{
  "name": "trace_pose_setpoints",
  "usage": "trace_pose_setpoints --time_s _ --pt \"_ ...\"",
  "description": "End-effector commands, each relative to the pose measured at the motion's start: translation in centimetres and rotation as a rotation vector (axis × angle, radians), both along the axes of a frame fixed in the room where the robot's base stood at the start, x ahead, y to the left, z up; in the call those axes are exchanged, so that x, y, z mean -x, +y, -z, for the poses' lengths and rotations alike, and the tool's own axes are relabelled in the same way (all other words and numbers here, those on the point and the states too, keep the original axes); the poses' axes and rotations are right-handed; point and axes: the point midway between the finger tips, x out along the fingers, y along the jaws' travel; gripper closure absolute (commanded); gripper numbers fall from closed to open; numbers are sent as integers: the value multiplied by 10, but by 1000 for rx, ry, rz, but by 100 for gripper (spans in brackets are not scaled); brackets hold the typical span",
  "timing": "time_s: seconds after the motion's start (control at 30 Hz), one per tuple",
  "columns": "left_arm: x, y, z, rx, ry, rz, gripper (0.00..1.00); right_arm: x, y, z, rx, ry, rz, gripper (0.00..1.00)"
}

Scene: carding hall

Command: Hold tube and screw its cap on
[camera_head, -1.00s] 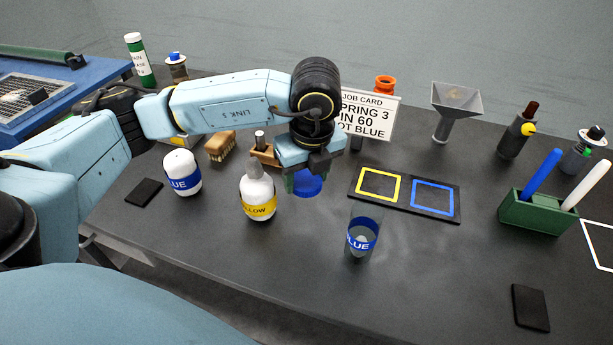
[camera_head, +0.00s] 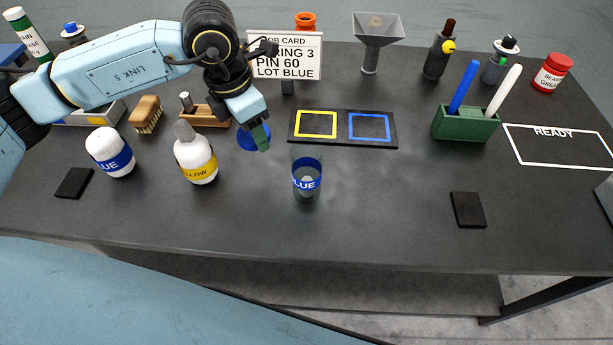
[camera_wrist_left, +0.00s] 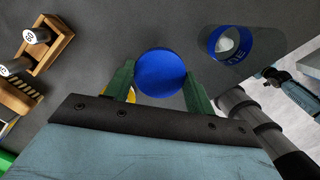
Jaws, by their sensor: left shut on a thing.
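The clear tube (camera_head: 306,165) with a blue band reading BLUE stands upright and open on the dark table. Something pale is inside it. It also shows at upper right in the left wrist view (camera_wrist_left: 226,44). My left gripper (camera_head: 258,137) is shut on the round blue cap (camera_head: 245,141), to the left of and behind the tube, apart from it. In the left wrist view the cap (camera_wrist_left: 160,72) sits between the green fingers. The cap's height above the table is hard to tell. My right gripper is not in view.
A board (camera_head: 344,142) with yellow and blue squares lies behind the tube. A yellow-band bottle (camera_head: 196,158) and a blue-band bottle (camera_head: 104,146) stand left. A green pen holder (camera_head: 466,124) and black pad (camera_head: 467,210) are right. The table in front of the tube is clear.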

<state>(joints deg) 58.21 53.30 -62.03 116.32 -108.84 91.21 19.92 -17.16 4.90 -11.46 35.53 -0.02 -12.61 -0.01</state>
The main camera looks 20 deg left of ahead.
Motion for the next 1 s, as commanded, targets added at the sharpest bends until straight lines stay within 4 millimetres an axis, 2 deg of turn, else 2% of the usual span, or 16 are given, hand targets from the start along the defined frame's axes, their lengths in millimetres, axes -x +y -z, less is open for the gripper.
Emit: trace_pose_setpoints --time_s 0.37,0.8,1.0 --pt "-4 -11 -2 2 -1 841 67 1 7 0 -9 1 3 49" --pt "-7 -23 -4 0 -1 1880 67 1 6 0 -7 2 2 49" --pt "-8 -27 -6 -1 0 2273 67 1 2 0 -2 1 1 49"
